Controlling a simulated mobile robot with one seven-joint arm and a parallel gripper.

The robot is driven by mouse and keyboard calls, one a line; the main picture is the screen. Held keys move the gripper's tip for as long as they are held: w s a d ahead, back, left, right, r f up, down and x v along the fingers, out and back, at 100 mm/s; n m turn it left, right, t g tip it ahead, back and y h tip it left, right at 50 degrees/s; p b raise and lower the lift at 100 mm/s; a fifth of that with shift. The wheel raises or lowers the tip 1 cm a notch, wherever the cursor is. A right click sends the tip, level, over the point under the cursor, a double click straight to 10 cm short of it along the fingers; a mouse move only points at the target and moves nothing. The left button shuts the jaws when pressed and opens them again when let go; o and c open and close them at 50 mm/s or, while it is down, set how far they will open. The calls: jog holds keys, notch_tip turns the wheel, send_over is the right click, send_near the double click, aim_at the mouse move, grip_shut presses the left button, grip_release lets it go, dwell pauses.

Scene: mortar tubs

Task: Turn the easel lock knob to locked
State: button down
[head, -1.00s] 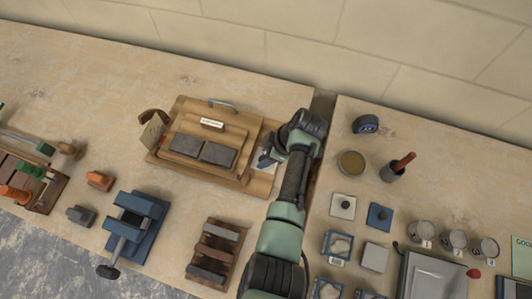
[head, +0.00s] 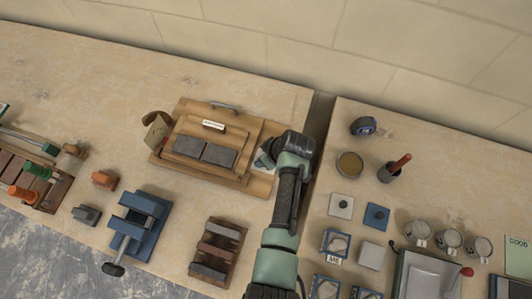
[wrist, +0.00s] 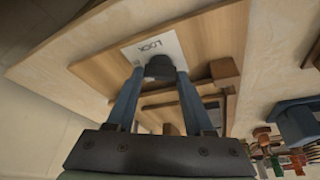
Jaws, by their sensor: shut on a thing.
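The wooden easel (head: 212,148) lies on the left table, with two dark grey slabs on it. In the wrist view its board (wrist: 205,45) carries a white label (wrist: 155,48) reading LOCK. My gripper (wrist: 160,75) has its two blue fingers shut on the dark lock knob (wrist: 160,67), which sits at the label's edge. The knob's pointer or mark cannot be made out, so its setting is unclear. In the head view my gripper (head: 266,158) is at the easel's right side, and my arm hides the knob.
A blue vise (head: 137,225) and a wooden rack (head: 218,250) stand in front of the easel. A gap (head: 318,125) separates the two tables. The right table holds a tape measure (head: 363,126), a pot with a handle (head: 393,170) and several cups.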

jog(key=m+h+p, duration=0.1)
jog(key=m, duration=0.2)
jog(key=m+t+h, duration=0.1)
jog(key=m, duration=0.2)
jog(key=shift+s+a+p, duration=0.15)
jog(key=shift+a+p, duration=0.05)
jog(key=shift+p, duration=0.2)
jog(key=m+h, duration=0.1)
jog(key=m, duration=0.2)
jog(key=m+h, duration=0.1)
jog(key=m, duration=0.2)
jog(key=shift+a+h, duration=0.15)
jog(key=shift+h, duration=0.15)
jog(key=shift+m, duration=0.3)
jog(key=shift+c, duration=1.4)
grip_release()
